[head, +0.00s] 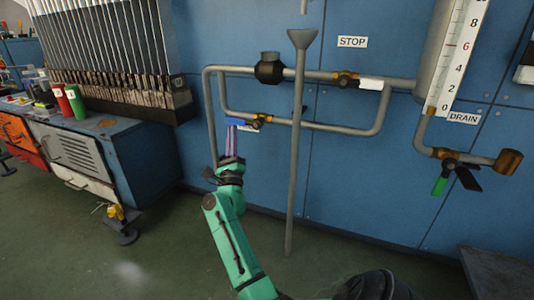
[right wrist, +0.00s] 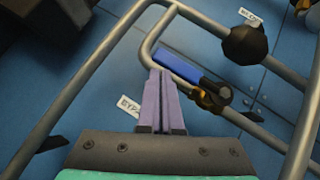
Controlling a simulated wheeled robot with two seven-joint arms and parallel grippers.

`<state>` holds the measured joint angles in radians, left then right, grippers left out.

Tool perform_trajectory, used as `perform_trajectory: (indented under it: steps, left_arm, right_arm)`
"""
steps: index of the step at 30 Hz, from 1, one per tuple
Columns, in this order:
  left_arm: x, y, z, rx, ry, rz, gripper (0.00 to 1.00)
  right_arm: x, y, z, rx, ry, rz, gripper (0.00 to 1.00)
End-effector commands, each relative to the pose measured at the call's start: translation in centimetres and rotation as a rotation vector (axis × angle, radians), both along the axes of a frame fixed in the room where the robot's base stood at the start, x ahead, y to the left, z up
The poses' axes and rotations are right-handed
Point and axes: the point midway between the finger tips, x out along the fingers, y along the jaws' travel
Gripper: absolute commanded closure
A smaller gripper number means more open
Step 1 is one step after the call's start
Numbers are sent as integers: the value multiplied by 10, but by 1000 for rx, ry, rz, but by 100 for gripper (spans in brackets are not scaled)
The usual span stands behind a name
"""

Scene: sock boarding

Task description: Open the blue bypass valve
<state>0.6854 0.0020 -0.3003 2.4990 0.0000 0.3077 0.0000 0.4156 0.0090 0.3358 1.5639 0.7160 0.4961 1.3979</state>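The blue bypass valve handle (head: 238,123) points left from its brass valve body (head: 260,120) on the lower pipe loop. In the right wrist view the blue handle (right wrist: 176,66) lies roughly along the pipe. My right gripper (head: 232,128) has purple fingers pointing up at the handle's left part. In the right wrist view the fingers of that gripper (right wrist: 161,73) are together, with their tips beside the handle's left end. I see nothing between them; whether they touch the handle is unclear. The white label (right wrist: 129,105) is partly hidden by the fingers. My left gripper is out of view.
A grey vertical pipe with a funnel (head: 302,40) stands in front of the loop, right of my right gripper. The STOP valve (head: 345,79) is on the upper pipe. A green-handled drain valve (head: 440,185) is at right. A cabinet (head: 75,155) stands at left.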

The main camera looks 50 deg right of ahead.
Motion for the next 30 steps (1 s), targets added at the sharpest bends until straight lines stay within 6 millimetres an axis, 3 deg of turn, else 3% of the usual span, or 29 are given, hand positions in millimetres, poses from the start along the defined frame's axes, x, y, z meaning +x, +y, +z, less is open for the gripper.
perform_trajectory:
  steps: [14, 30]
  left_arm:
    - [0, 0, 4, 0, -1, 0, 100]
    - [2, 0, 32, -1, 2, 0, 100]
  right_arm:
    - [-3, 5, -1, -4, 0, 2, 100]
    - [-66, 73, -78, 2, 4, 1, 100]
